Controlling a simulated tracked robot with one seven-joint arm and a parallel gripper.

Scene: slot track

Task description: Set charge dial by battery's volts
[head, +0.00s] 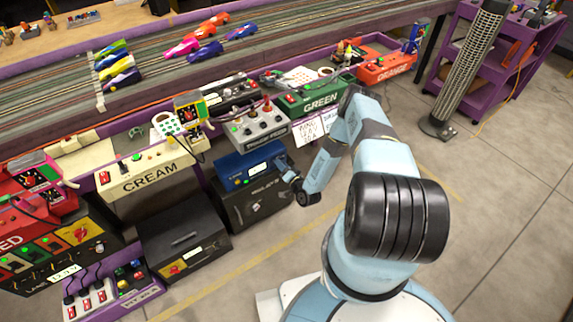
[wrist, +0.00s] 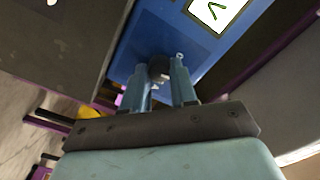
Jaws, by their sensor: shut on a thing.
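A blue charger box (head: 238,163) with a small white display (head: 257,168) on its front stands on a black case below the track shelf. In the wrist view the blue front (wrist: 138,45) fills the middle, with part of the display (wrist: 216,12) at the top edge; its marks are cut off. My gripper (head: 290,178) is at the right end of the blue front. In the wrist view my gripper (wrist: 164,68) is shut on a small dark dial (wrist: 160,70), mostly hidden between the fingers. I cannot read the dial's setting or pick out the battery.
The CREAM panel (head: 150,172) and another black case (head: 183,240) are to the left. Floor (head: 490,190) is clear at right.

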